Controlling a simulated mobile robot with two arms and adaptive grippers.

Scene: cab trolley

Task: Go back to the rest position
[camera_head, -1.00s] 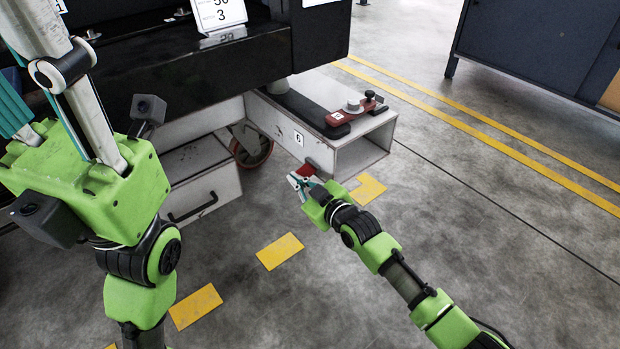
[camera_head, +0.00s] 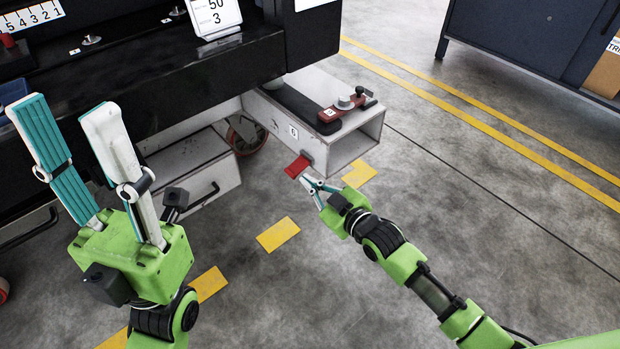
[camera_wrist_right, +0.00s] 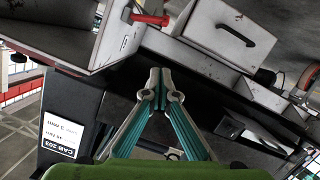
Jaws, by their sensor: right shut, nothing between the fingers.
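My left gripper (camera_head: 75,135) is at the left of the head view, fingers pointing up and spread wide apart, with nothing between them. It is in front of the black trolley (camera_head: 170,85). My right gripper (camera_head: 305,180) is low at the middle of the head view, close to a red handle (camera_head: 297,166) on the white beam of the trolley. In the right wrist view its fingers (camera_wrist_right: 158,78) meet at the tips and hold nothing. There the red handle (camera_wrist_right: 150,19) is apart from the fingertips, above them.
A white open-ended beam (camera_head: 350,148) carries a red clamp-like part (camera_head: 345,105). A white drawer box (camera_head: 195,170) and a wheel (camera_head: 247,138) are under the trolley. A dark cabinet (camera_head: 525,40) stands at the upper right. The grey floor (camera_head: 480,220) at the right is clear.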

